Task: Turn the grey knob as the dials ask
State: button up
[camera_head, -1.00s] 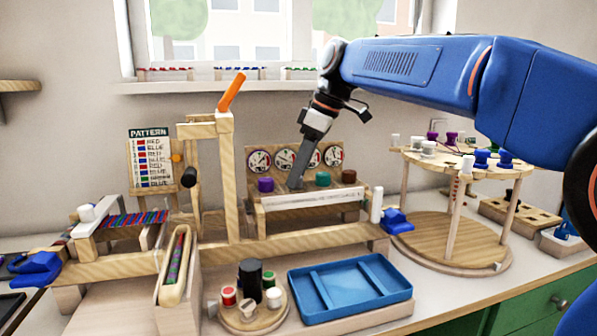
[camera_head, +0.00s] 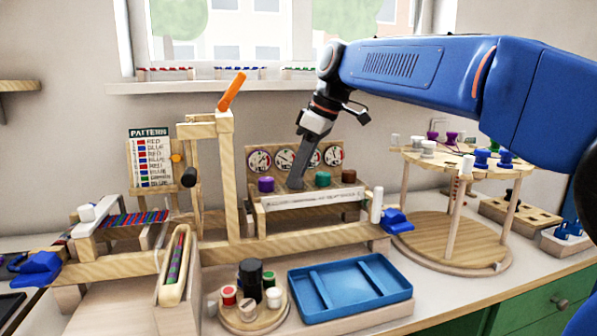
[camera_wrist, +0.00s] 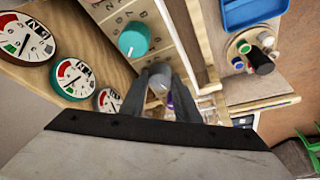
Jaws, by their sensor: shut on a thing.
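The grey knob (camera_wrist: 159,70) sits between my fingertips in the wrist view. It is on the sloped wooden panel between the purple knob (camera_head: 265,184) and the teal knob (camera_head: 323,179). My gripper (camera_head: 296,184) is shut on it, and in the head view the fingers hide most of it. Several round white dials with red and green marks stand on the board behind: the far left dial (camera_head: 259,160), the second dial (camera_head: 284,159) and the far right dial (camera_head: 333,156). My gripper partly covers the third dial (camera_head: 314,159).
A brown knob (camera_head: 348,176) is at the right end of the panel. A wooden post (camera_head: 228,180) with an orange lever (camera_head: 232,91) stands to the left. A blue tray (camera_head: 350,288) lies in front, and a round two-tier stand (camera_head: 455,240) is at right.

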jog(key=m+t, duration=0.1)
jog(key=m, duration=0.2)
jog(key=m+t+h, duration=0.1)
jog(key=m, duration=0.2)
jog(key=shift+s+a+m, duration=0.15)
jog(key=shift+s+m, duration=0.05)
jog(key=shift+m, duration=0.2)
jog(key=m+h, duration=0.1)
jog(key=m, duration=0.2)
jog(key=m+t+h, duration=0.1)
jog(key=m, duration=0.1)
jog(key=shift+a+m+h, duration=0.15)
jog(key=shift+m+h, duration=0.15)
jog(key=shift+m, duration=0.1)
jog(key=o, duration=1)
jog(key=shift+o, duration=0.2)
jog(key=a+v, duration=0.1)
jog(key=v, duration=1.6)
jog(key=shift+s+d+r, duration=0.15)
jog(key=shift+d+r, duration=0.05)
jog(key=shift+d, duration=0.2)
